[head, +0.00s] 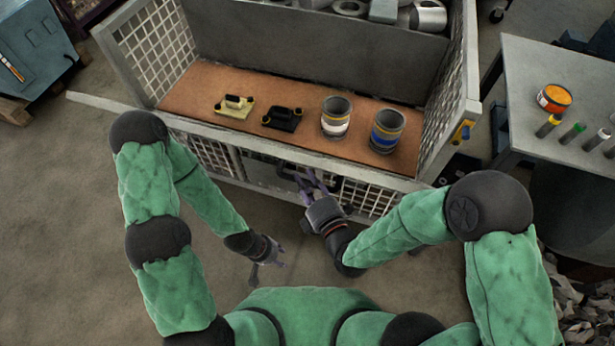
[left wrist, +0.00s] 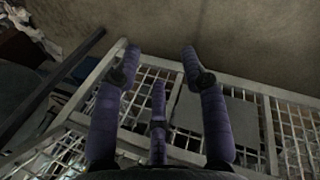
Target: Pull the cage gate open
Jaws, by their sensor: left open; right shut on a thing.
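The cage gate (head: 372,196) is a grey-framed mesh panel below the front edge of the cage's brown shelf. Its pale top rail (head: 110,103) runs out past the cage's left front post. My right gripper (head: 306,182) is shut at the dark handle area in the middle of the gate; its fingers and wrist hide most of the handle. My left gripper (head: 266,262) is open and empty, in front of the gate and apart from it. In the left wrist view its spread purple fingers (left wrist: 160,62) have mesh and grey frame bars beyond them.
On the shelf (head: 185,92) stand a yellow clamp-like part (head: 234,106), a black one (head: 282,118) and two banded cylinders (head: 336,117) (head: 387,130). A grey table (head: 535,80) stands at the right, with an orange tin (head: 554,98). The floor at left is clear.

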